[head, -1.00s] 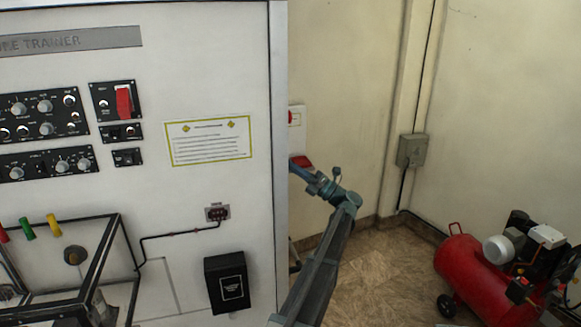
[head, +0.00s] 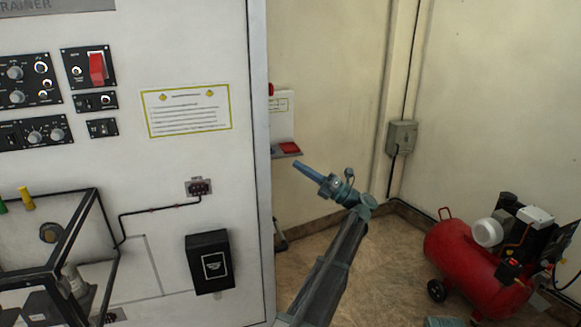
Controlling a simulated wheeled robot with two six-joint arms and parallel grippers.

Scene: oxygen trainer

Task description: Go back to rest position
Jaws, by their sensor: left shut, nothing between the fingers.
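My left gripper (head: 309,171) shows in the middle of the head view, just right of the trainer panel's edge. Its blue fingers are together with nothing between them, and they point up and left. The fingertips appear close to a small box with a red top (head: 287,149) beside the panel, with a gap between them in the picture. My left arm comes up from the bottom of the view. My right gripper is not in view, though a small piece at the bottom edge may be part of me.
The white trainer panel (head: 160,50) fills the left, with a red-covered switch (head: 97,68), a black box (head: 210,262) and a dark frame (head: 72,240). A red compressor (head: 465,262) stands on the floor at right. Bare floor (head: 385,270) lies between.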

